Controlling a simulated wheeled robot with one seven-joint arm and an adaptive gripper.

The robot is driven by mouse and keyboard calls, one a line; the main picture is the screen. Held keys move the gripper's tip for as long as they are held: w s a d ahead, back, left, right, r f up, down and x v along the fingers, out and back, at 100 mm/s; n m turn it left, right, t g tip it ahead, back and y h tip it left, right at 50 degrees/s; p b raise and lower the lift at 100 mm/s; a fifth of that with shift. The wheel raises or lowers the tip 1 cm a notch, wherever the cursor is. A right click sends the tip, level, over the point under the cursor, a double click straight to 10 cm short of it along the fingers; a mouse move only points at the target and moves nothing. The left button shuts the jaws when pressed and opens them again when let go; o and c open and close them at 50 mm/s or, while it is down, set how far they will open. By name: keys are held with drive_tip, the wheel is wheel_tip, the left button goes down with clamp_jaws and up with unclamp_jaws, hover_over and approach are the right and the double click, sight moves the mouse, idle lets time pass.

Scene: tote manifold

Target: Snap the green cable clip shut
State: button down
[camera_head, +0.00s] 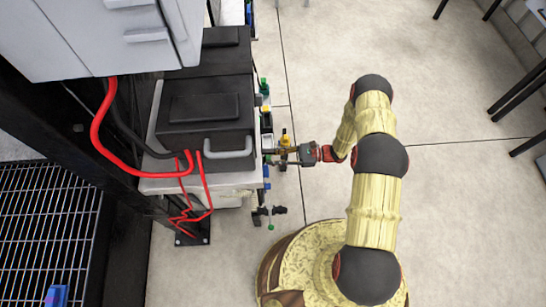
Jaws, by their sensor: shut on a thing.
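My gripper (278,155) reaches left from the end of my arm to the right-hand side of the dark box unit. It is shut on a small part there, too small and too covered by the fingers to name. Small green parts show along this side: one (264,86) stands above the gripper in the picture, and another (270,227) is low down, below it. I cannot tell which green part is the cable clip, or whether the clip is open or closed. A yellow part (284,138) is just above the fingers, and a blue part (267,170) just below.
The black box unit (205,120) with a grey handle (228,149) stands on a pale bench (160,186). Red cables (101,125) hang at the left beside a grey cabinet (120,35). A metal grating (50,225) is at lower left. Open floor (450,200) lies right.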

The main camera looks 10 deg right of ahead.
drive_tip(key=shift+a+r+h+p, duration=0.1)
drive_tip(key=shift+r+h+p, duration=0.4)
drive_tip(key=shift+p, duration=0.4)
drive_tip(key=shift+a+r+h+p, duration=0.2)
drive_tip(key=shift+r+h+p, duration=0.2)
drive_tip(key=shift+h+p, duration=0.55)
drive_tip(key=p, duration=0.1)
drive_tip(key=h+p, duration=0.1)
drive_tip(key=p, duration=0.1)
drive_tip(key=shift+a+r+h, duration=0.1)
drive_tip(key=shift+a+h, duration=0.15)
drive_tip(key=shift+a, duration=0.05)
drive_tip(key=c, duration=1.7)
unclamp_jaws()
drive_tip(key=v, duration=1.2)
drive_tip(key=shift+w, duration=0.1)
